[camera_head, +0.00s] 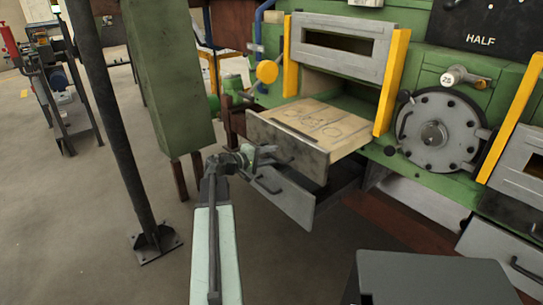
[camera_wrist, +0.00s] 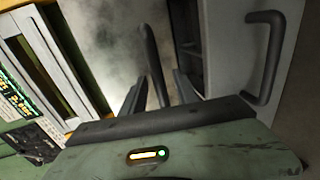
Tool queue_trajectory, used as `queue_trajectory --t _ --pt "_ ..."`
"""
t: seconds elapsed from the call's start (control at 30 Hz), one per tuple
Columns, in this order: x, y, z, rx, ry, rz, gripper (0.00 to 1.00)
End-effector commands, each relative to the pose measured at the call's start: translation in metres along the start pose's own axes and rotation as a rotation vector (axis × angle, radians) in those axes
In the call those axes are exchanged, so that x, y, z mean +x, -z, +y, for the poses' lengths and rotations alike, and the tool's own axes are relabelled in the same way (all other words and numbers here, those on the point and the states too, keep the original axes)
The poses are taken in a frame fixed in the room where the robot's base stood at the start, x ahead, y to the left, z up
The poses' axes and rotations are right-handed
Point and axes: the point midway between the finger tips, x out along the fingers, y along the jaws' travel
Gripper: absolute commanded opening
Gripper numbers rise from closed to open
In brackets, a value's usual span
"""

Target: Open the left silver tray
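On the left side of the green furnace, an upper silver tray (camera_head: 289,143) stands pulled out, with its flat top showing. Below it, a lower silver drawer (camera_head: 296,201) also stands out from the body, with a dark handle (camera_head: 268,185) on its front. My gripper (camera_head: 266,152) is at the front of the upper tray. In the wrist view, the two fingers of my gripper (camera_wrist: 159,88) are apart. A dark handle bar (camera_wrist: 150,55) runs between them, with gaps visible beside it. Another dark handle (camera_wrist: 272,58) shows at the right on a grey panel.
A green post (camera_head: 165,80) and a dark pole (camera_head: 112,130) stand left of my arm. A round steel hatch (camera_head: 437,132) is right of the tray. Another silver drawer (camera_head: 500,256) sits at lower right. A cart (camera_head: 62,90) stands far left; floor between is clear.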

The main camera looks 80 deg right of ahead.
Motion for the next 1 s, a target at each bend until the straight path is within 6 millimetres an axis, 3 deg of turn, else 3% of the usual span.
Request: queue_trajectory --t 0.13,0.3,0.5,1.0 --pt "-0.013 -0.001 0.001 -0.001 0.0 0.002 0.36" --pt "-0.049 -0.001 0.002 -0.001 0.0 0.003 0.36" --pt "-0.074 -0.001 0.001 0.0 0.0 0.001 0.36" --pt "-0.077 -0.001 0.0 0.0 0.0 0.0 0.36"
